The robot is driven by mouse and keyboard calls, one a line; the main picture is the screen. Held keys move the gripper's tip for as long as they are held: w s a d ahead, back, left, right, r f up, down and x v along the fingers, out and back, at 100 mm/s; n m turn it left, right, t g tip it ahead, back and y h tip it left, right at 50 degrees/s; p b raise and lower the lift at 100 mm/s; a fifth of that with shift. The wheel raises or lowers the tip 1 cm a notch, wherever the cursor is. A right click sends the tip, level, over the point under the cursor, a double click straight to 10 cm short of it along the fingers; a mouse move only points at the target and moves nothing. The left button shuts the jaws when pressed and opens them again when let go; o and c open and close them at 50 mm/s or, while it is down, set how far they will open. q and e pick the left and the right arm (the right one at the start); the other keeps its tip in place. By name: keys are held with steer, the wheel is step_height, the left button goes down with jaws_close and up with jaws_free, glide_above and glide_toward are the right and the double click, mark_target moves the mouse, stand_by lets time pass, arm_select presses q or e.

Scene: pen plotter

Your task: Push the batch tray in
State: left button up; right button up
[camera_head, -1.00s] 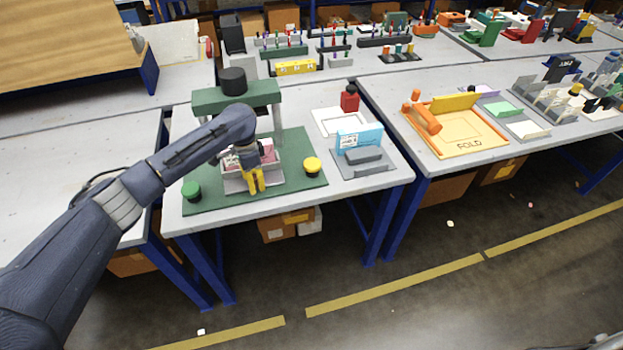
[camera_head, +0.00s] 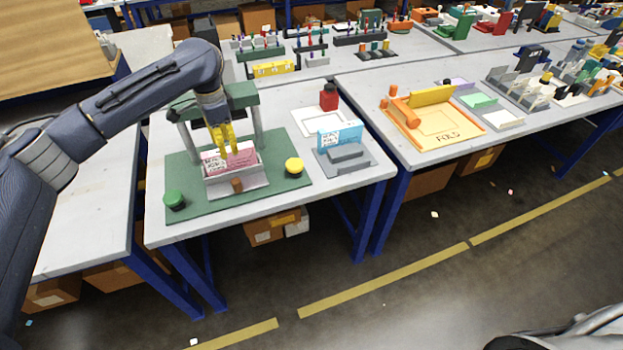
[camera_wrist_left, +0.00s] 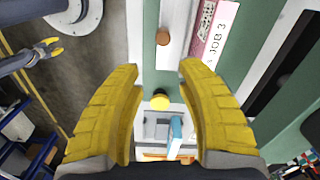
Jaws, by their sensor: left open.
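The batch tray (camera_head: 254,190) is pale grey with a brown knob (camera_head: 237,185) on its front, and holds a pink block with printed white labels (camera_head: 215,161). It sits on the green base of a plotter, in front of the frame (camera_head: 240,97). The knob also shows in the left wrist view (camera_wrist_left: 163,37), beyond the fingertips and apart from them. My left gripper (camera_head: 228,152) is open and empty, its yellow fingers pointing down above the tray block. My right gripper (camera_wrist_left: 47,50) shows small in the left wrist view; its opening is unclear.
A green button (camera_head: 174,200) and a yellow button (camera_head: 294,165) stand left and right of the tray on the base. A grey holder (camera_head: 345,158) with a blue-and-white box is further right. Open floor lies before the table.

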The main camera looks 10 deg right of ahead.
arm_select(q)
steer(key=s+d+f+m+h, duration=0.1)
steer(key=s+d+f, duration=0.1)
steer(key=d, duration=0.5)
steer(key=s+d+f+m+h, duration=0.1)
steer(key=s+d+f, duration=0.1)
steer(key=d+f, duration=0.3)
steer(key=s+d+f+g, duration=0.1)
steer(key=d+f, duration=0.3)
steer(key=d, duration=0.6)
steer(key=shift+s+d+f+m+h, duration=0.25)
steer(key=shift+s+m+h, duration=0.15)
steer(key=shift+s, duration=0.1)
step_height(320, 180, up, 11)
steer(key=m+t+y, duration=0.1)
steer(key=m+y, duration=0.1)
steer(key=y, duration=0.1)
glide_above(235, 181)
step_height(235, 181, down, 17)
steer(key=shift+f, duration=0.15)
